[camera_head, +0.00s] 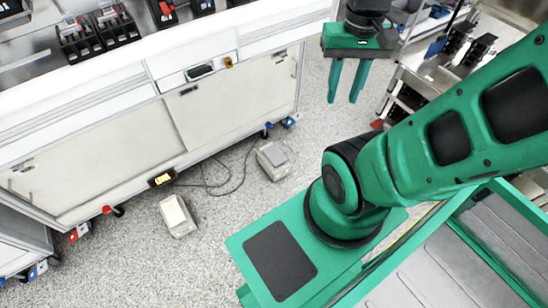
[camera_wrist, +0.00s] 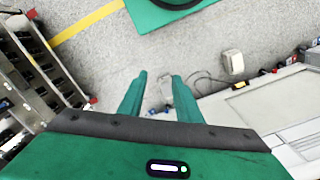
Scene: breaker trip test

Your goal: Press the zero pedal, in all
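Two foot pedals sit on the floor in front of the bench. One pedal with a cream top (camera_head: 177,215) is at the lower left; it also shows in the wrist view (camera_wrist: 233,62). The other pedal, with a grey top (camera_head: 273,160), is farther right, with a dark cable beside it; in the wrist view it appears between my fingers (camera_wrist: 166,86). I cannot read any label telling which is the zero pedal. My gripper (camera_head: 344,98) points down, fingers apart and empty, to the upper right of both pedals and apart from them. Its fingers also show in the wrist view (camera_wrist: 158,78).
A white bench cabinet (camera_head: 100,170) with breakers on top stands at the left. A cable (camera_head: 225,185) runs along the floor by the pedals. A shelf rack (camera_head: 425,70) with dark parts is at the upper right.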

